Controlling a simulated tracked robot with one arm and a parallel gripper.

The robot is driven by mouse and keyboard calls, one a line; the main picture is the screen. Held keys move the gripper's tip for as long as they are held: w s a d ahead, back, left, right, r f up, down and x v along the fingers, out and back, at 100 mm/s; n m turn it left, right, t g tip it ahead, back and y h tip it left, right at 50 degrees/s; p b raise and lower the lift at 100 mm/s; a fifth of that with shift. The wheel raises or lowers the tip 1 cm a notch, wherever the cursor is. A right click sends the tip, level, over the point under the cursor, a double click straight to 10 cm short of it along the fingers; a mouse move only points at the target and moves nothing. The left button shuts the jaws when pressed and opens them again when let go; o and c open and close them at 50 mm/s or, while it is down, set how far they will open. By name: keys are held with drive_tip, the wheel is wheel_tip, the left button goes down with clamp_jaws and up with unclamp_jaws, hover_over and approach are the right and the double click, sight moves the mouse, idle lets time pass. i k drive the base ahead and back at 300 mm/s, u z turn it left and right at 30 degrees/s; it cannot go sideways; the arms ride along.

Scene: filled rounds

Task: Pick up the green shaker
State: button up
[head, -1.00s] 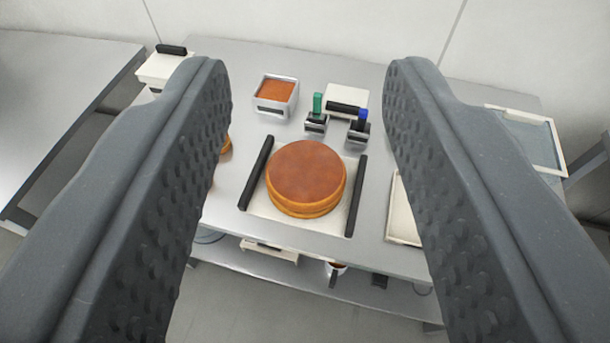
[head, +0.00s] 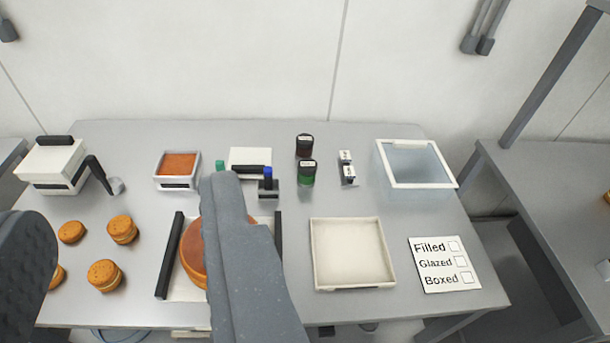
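The green shaker (head: 307,179) has a dark lid and a green body. It stands upright on the steel table (head: 400,205), right of the middle, just in front of a similar red shaker (head: 304,150). My gripper (head: 130,204) is open, with one finger at the left edge and the other near the middle. It is left of the green shaker and nearer the camera. Nothing shows held between the fingers. The right finger partly hides a large round cake and a green-topped item.
A blue-topped item (head: 268,182) stands left of the shaker, and small white blocks (head: 347,168) stand right of it. An empty white tray (head: 351,282) lies in front. A glass-like bin (head: 417,175) stands farther right. Several round pastries (head: 122,229) lie left.

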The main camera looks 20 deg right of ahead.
sight(307, 166)
drive_tip(key=u, duration=0.1)
drive_tip(key=k, duration=0.4)
drive_tip(key=z, duration=0.5)
drive_tip(key=i, duration=1.7)
drive_tip(key=u, duration=0.45)
